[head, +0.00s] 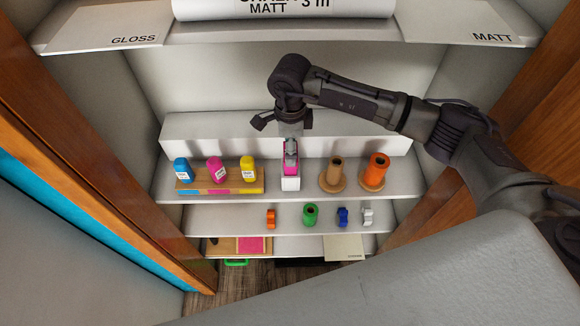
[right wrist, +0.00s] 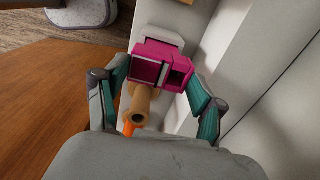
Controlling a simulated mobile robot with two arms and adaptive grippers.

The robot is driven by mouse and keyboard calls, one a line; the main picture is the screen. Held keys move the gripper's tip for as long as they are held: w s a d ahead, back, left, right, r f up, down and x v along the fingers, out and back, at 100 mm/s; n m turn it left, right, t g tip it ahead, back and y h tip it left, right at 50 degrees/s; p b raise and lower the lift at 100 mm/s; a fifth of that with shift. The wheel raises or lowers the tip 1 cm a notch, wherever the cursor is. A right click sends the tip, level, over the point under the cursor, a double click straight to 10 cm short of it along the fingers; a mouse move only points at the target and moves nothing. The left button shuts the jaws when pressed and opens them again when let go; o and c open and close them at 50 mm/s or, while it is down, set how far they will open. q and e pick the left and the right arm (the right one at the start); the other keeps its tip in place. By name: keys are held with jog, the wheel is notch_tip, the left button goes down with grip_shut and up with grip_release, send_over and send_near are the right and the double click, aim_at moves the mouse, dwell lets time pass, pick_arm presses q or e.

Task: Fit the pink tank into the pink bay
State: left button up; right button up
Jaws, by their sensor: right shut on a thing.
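A boxy pink tank (right wrist: 150,65) is between the fingers of my right gripper (right wrist: 160,76) in the right wrist view. It has a dark opening on one side. In the head view my right gripper (head: 290,152) reaches down over the upper shelf, shut on the pink tank (head: 291,168). A white block (head: 290,184) shows directly below the tank; it also shows in the right wrist view (right wrist: 166,34). I cannot tell whether tank and block touch. I cannot make out a pink bay for certain. My left gripper is not in view.
Blue, pink and yellow bottles stand on a wooden rack (head: 192,187) to the left. A brown roll (head: 333,174) and an orange roll (head: 375,171) stand close on the right. Wooden walls flank the shelves.

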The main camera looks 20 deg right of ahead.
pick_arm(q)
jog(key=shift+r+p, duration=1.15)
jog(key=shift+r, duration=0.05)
pick_arm(e)
jog(key=shift+r, duration=2.7)
